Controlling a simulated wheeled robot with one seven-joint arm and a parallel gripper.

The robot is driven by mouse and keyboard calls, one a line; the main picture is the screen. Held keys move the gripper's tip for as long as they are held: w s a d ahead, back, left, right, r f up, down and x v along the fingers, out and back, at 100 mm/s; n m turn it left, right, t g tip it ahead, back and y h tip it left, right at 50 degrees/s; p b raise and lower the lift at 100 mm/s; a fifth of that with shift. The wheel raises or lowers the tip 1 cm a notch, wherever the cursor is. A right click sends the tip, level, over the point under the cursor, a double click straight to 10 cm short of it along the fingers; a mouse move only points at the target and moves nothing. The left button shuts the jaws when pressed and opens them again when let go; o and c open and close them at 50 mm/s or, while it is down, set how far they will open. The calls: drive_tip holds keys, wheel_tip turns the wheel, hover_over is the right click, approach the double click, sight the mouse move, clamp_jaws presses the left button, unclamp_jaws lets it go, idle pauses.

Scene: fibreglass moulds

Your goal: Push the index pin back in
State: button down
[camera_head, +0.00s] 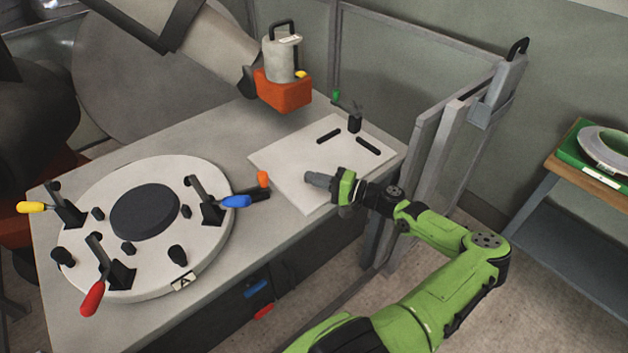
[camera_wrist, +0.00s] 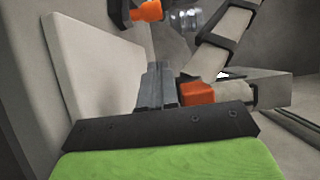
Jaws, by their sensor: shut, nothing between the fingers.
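The index pin's orange knob (camera_head: 263,179) stands at the right side of the round white mould plate (camera_head: 222,255), on a black holder (camera_head: 250,194). How far the pin sticks out cannot be told. My gripper (camera_head: 309,178) is shut and empty, to the right of the knob and apart from it, above the white board. Its grey fingers point left towards the knob. In the wrist view the closed fingers (camera_wrist: 158,75) show in the middle.
The mould plate carries clamps with yellow, red and blue (camera_head: 236,202) handles. The white board (camera_head: 290,160) has two black bars and a small fixture with a green tip. A cream canister (camera_head: 283,58) on an orange base (camera_head: 284,92) is behind. Grey panels (camera_head: 425,150) stand right.

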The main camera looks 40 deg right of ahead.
sight(267, 179)
drive_tip(key=x, duration=0.6)
drive_tip(key=a, duration=0.1)
drive_tip(key=w+a, duration=0.1)
drive_tip(key=shift+a+b, duration=0.3)
drive_tip(key=shift+w+a, duration=0.2)
drive_tip(key=shift+a, duration=0.35)
drive_tip(key=shift+a, duration=0.1)
drive_tip(key=a, duration=0.1)
drive_tip(key=w+a+p, duration=0.1)
drive_tip(key=shift+a, duration=0.25)
